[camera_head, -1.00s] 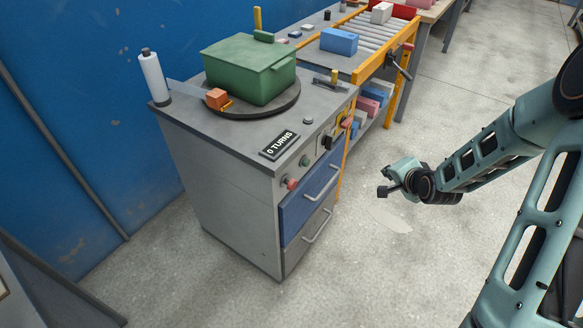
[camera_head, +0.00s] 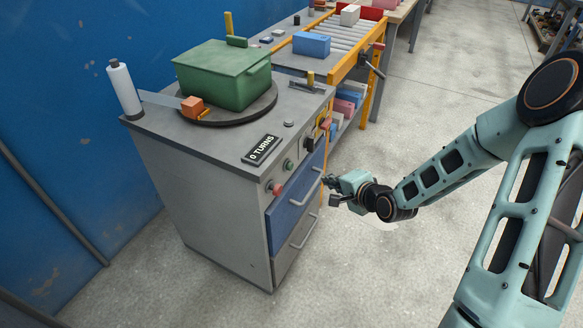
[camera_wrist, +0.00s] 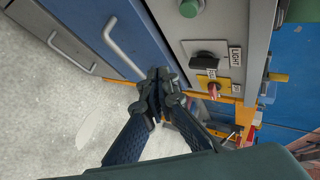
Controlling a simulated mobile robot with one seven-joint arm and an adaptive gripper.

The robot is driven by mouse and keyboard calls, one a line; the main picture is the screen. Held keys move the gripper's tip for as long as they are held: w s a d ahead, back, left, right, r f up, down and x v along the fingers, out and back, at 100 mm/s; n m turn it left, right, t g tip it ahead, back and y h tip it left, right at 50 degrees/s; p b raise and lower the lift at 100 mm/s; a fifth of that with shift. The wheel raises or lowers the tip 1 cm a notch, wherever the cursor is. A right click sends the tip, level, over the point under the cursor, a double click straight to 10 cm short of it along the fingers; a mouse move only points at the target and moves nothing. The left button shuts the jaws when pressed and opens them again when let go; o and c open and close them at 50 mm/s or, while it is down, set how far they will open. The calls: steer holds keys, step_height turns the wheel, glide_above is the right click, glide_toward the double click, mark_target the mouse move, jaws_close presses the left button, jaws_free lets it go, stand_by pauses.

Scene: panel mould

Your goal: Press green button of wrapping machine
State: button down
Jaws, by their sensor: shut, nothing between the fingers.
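The wrapping machine is a grey cabinet (camera_head: 205,205) with a dark turntable (camera_head: 225,118) on top. A green box (camera_head: 222,76) sits on the turntable. The green button (camera_head: 289,165) is on the front panel, between a red button (camera_head: 276,188) and a dark switch (camera_head: 308,145). In the wrist view the green button (camera_wrist: 191,8) is at the top edge, partly cut off. My gripper (camera_head: 328,190) is shut and empty, in front of the blue drawer and apart from the button. In the wrist view its fingertips (camera_wrist: 160,80) are together, below the panel's controls.
The sign "0 TURNS" (camera_head: 261,149) is on the cabinet top. A roller conveyor (camera_head: 340,50) with a blue box (camera_head: 311,44) stands behind. The floor (camera_head: 420,260) on the right is clear.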

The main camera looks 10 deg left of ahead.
mark_target(290, 166)
steer(key=w+a+b, duration=0.2)
steer(key=a, duration=0.6)
steer(key=shift+w+b, duration=0.3)
steer(key=shift+w, duration=0.1)
steer(key=shift+a, duration=0.1)
stand_by(0.9)
steer(key=shift+w+a, duration=0.15)
steer(key=shift+a, duration=0.15)
